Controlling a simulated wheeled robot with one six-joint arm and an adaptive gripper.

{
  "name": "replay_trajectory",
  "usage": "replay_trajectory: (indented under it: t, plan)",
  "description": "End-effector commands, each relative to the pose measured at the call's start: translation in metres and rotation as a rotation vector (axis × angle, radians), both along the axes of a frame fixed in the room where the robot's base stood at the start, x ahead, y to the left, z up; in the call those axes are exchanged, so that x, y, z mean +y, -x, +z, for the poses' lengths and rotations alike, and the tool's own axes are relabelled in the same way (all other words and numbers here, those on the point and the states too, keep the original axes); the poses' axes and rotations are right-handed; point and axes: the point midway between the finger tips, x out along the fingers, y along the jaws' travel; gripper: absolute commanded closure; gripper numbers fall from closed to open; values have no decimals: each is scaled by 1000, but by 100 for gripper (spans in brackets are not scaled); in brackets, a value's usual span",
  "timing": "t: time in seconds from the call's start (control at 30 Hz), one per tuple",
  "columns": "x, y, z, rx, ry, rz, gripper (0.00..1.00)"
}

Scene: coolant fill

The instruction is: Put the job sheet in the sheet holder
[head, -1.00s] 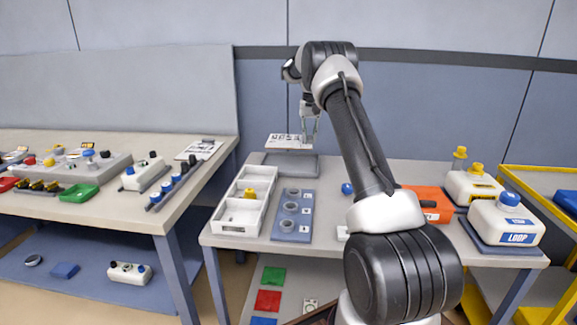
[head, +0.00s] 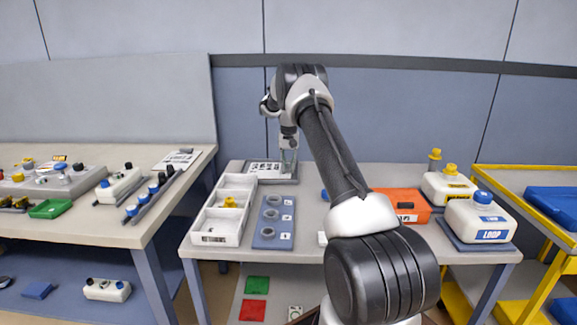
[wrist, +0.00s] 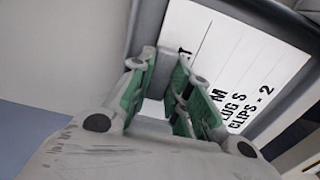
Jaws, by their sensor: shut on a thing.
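The job sheet (head: 264,168) is a white card with dark print. It sits within the outline of the grey sheet holder (head: 277,181) at the back of the middle bench. In the wrist view, the sheet (wrist: 235,52) lies between the raised grey walls of the holder (wrist: 149,22). My gripper (head: 288,163) points down at the sheet's right part in the head view. In the wrist view, my gripper (wrist: 172,90) has its green-padded fingers closed at the sheet's edge. I cannot tell whether the sheet rests fully on the holder's floor.
In front of the holder are a white divided tray (head: 222,222) and a blue-grey plate with round sockets (head: 268,232). An orange box (head: 402,205) and white jugs (head: 480,221) stand to the right. Another printed sheet (head: 177,161) lies on the left bench.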

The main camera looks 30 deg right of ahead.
Motion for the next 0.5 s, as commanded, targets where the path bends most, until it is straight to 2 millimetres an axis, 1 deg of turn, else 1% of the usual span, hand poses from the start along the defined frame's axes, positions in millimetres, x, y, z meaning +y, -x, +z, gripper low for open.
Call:
replay_trajectory:
  t: [0.03, 0.07, 0.1, 0.17, 0.5]
  plan:
    - [0, 0, -2, 1, -1, 0, 100]
    - [0, 0, -2, 1, -1, 0, 77]
    - [0, 0, -1, 1, -1, 0, 70]
    - [0, 0, -1, 1, -1, 0, 59]
    - [0, 0, 1, 0, 0, 0, 59]
